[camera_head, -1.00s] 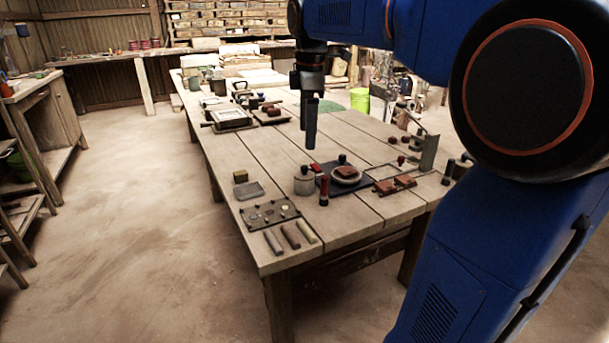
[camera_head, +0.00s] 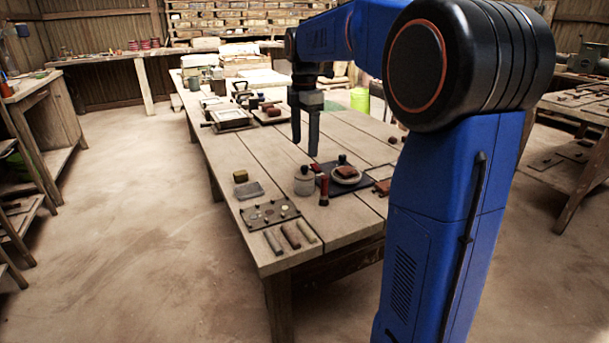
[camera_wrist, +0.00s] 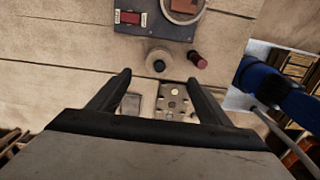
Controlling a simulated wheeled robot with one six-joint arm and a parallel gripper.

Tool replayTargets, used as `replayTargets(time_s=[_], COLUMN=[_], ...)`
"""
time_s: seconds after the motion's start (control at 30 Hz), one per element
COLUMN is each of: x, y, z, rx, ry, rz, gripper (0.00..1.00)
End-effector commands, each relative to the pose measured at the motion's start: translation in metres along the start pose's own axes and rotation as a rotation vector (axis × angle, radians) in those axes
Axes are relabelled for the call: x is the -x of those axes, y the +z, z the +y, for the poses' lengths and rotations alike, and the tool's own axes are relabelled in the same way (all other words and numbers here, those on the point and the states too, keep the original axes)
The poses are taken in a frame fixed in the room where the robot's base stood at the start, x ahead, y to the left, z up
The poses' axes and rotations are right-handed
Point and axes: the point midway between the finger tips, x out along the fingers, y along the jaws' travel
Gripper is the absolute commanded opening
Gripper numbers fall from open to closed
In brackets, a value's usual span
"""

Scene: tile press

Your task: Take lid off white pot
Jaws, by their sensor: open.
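The white pot (camera_head: 304,186) stands upright on the near part of the wooden table. Its lid with a dark knob (camera_head: 305,171) sits on top. In the wrist view the pot (camera_wrist: 153,66) is seen from above, with the lid's dark knob (camera_wrist: 158,66) on it, just beyond and between my fingertips. My gripper (camera_head: 305,148) points down above the table, slightly behind and above the pot in the head view. Its two fingers are apart and empty; they also show in the wrist view (camera_wrist: 160,78). Nothing touches the pot.
A red-handled tool (camera_head: 324,190) stands close right of the pot. A dark plate (camera_head: 359,187) with a round dish (camera_head: 346,175) lies beyond it.

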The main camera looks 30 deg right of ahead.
Motion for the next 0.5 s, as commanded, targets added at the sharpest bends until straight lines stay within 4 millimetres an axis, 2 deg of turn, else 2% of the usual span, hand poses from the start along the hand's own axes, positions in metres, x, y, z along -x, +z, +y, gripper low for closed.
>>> replayTargets(time_s=[0.1,0.2,0.5], x=[-0.019,-0.031,-0.051], y=[0.000,0.000,0.000], z=[-0.001,0.000,0.000], rx=[0.000,0.000,-0.001], ry=[-0.001,-0.001,-0.001], rz=[0.000,0.000,0.000], gripper=[0.72,0.72,0.72])
